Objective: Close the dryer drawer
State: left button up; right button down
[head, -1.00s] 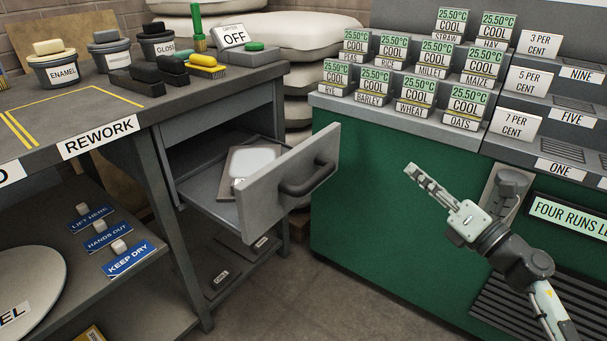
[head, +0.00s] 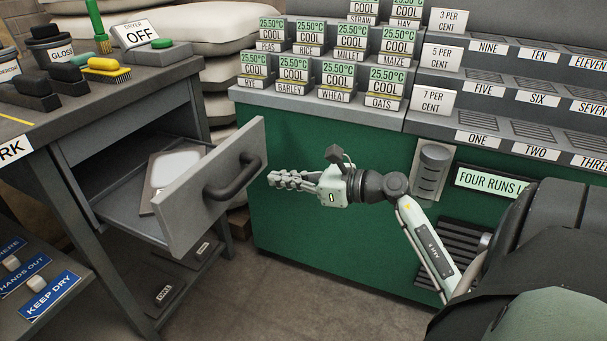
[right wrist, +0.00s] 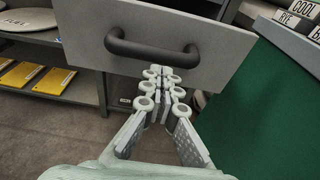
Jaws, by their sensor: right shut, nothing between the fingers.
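The dryer drawer (head: 188,222) is pulled out of the bench below the "DRYER OFF" sign (head: 136,34). Its grey front panel carries a dark bar handle (head: 236,178). A flat grey object with a pale top (head: 172,170) lies in the drawer. My right gripper (head: 272,180) is shut and empty, just right of the drawer front, pointing at it. In the right wrist view the gripper (right wrist: 160,72) points at the drawer front (right wrist: 205,70), with its tips just below the handle (right wrist: 150,50); I cannot tell if they touch. My left gripper is not in view.
A green cabinet (head: 320,200) with several labelled cards on top stands behind my right arm. Brushes and tins stand on the bench (head: 90,95). White sacks (head: 210,30) are stacked behind. Open floor (head: 290,290) lies between bench and cabinet.

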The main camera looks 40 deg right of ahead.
aim_at(251, 176)
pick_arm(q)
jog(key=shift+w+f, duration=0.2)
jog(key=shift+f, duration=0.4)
pick_arm(e)
jog(key=shift+x, duration=2.2)
jog(key=shift+w, duration=0.1)
jog(key=shift+w+a, duration=0.15)
jog(key=shift+w, duration=0.1)
jog(key=r+x, duration=0.1)
jog(key=x, duration=0.4)
jog(key=r+x, duration=0.1)
jog(key=x, duration=0.5)
jog(key=r+p+x, duration=0.1)
jog(key=x, duration=0.4)
jog(key=shift+w+a, duration=0.25)
jog(key=shift+w, duration=0.45)
jog(key=x, duration=0.3)
jog(key=r+x, duration=0.1)
jog(key=x, duration=0.1)
jog(key=shift+w+a+b, duration=0.1)
jog(key=shift+w+b, duration=0.15)
jog(key=shift+b, duration=0.05)
jog(key=shift+w+a, duration=0.2)
jog(key=shift+w, duration=0.2)
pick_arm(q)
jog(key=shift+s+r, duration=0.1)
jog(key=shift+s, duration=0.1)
pick_arm(e)
jog(key=shift+s, duration=0.1)
